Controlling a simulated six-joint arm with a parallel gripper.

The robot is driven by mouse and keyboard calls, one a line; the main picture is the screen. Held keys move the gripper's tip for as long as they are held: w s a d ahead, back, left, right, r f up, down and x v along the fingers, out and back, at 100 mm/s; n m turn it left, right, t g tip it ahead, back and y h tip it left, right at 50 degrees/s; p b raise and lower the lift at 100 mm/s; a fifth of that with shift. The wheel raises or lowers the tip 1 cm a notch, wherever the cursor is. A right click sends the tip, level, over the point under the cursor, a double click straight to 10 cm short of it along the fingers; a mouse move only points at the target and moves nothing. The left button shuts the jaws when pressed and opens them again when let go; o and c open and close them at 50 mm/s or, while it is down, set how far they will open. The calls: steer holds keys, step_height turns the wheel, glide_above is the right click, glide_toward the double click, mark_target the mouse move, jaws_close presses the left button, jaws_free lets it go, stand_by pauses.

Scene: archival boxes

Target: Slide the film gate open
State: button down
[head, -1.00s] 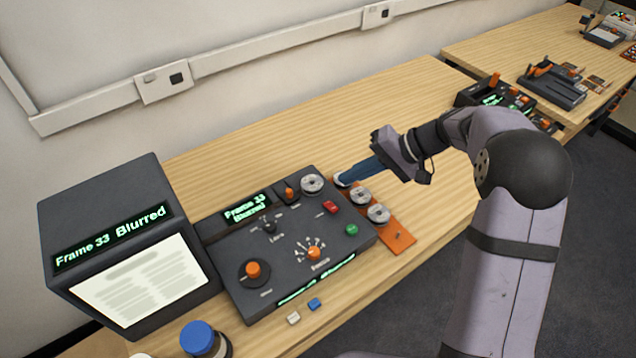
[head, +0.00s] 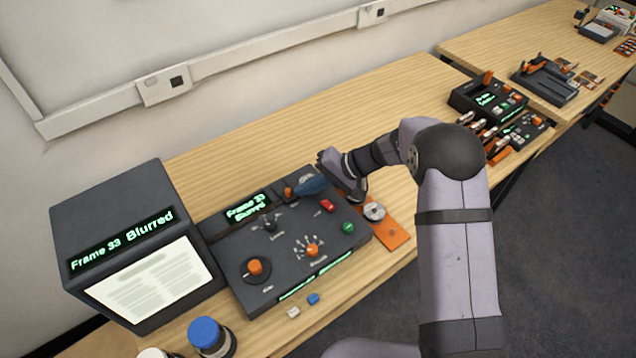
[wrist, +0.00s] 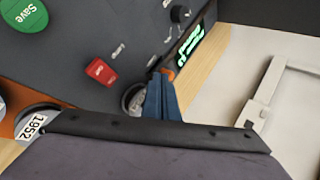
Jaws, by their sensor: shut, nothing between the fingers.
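The film reader console (head: 222,254) is a dark box with knobs, buttons and lit displays. An orange-topped lever (head: 288,192) at its upper edge, beside the display, looks like the film gate handle; its label is not readable. My gripper (head: 299,189) is shut and empty, its blue fingers just right of this lever in the head view. In the wrist view the fingertips (wrist: 157,77) are close beside an orange piece (wrist: 169,74), probably the same lever. I cannot tell whether they touch. The fingers partly cover a silver reel (wrist: 133,101) on the console.
A red button (head: 327,205), a green button (head: 348,227) and orange dials (head: 312,250) sit on the console. A screen box (head: 120,212) showing "Frame 33 Blurred" stands left. An orange tray (head: 393,232) with reels lies right. A blue-lidded jar (head: 207,334) stands in front.

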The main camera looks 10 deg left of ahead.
steer(key=shift+a, duration=0.35)
steer(key=shift+w+a+f+b, duration=0.1)
steer(key=shift+w+a+b, duration=0.25)
steer(key=shift+w, duration=0.1)
steer(key=shift+w+a+b, duration=0.55)
steer(key=shift+w+a, duration=0.65)
steer(key=shift+a, duration=0.05)
